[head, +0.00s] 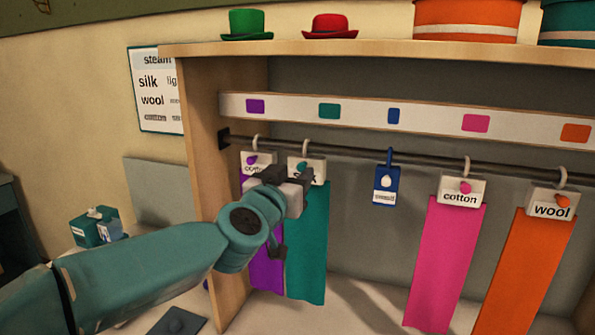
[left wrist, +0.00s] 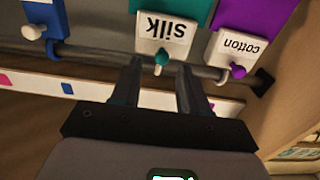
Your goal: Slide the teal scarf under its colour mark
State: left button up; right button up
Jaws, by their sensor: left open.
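The teal scarf (head: 308,250) hangs from the rail by a white "silk" clip, left of the teal mark (head: 329,111) on the white strip and close beside the purple scarf (head: 265,265). In the left wrist view, upside down, the teal scarf (left wrist: 185,10), its silk clip (left wrist: 165,32) and the clip's teal knob (left wrist: 161,57) show. My left gripper (head: 287,182) is in front of the clip and hides part of it. In the left wrist view the left gripper (left wrist: 160,75) is open, with the knob just past and between its fingertips. My right gripper is not in view.
The purple scarf's clip (left wrist: 233,50) is close beside on the rail (head: 350,151). A small blue tag (head: 387,185) hangs farther right, then the pink scarf (head: 445,260) and orange scarf (head: 525,275). Free rail lies between the silk clip and blue tag.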

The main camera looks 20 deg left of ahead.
aim_at(300, 167)
pick_arm(q)
jog(key=shift+w+a, duration=0.15)
jog(key=shift+w, duration=1.4)
jog(key=shift+s, duration=0.1)
grip_shut()
jog(key=d+p, duration=0.3)
jog(key=d, duration=0.1)
jog(key=shift+d+r, duration=0.15)
jog(key=shift+d, duration=0.35)
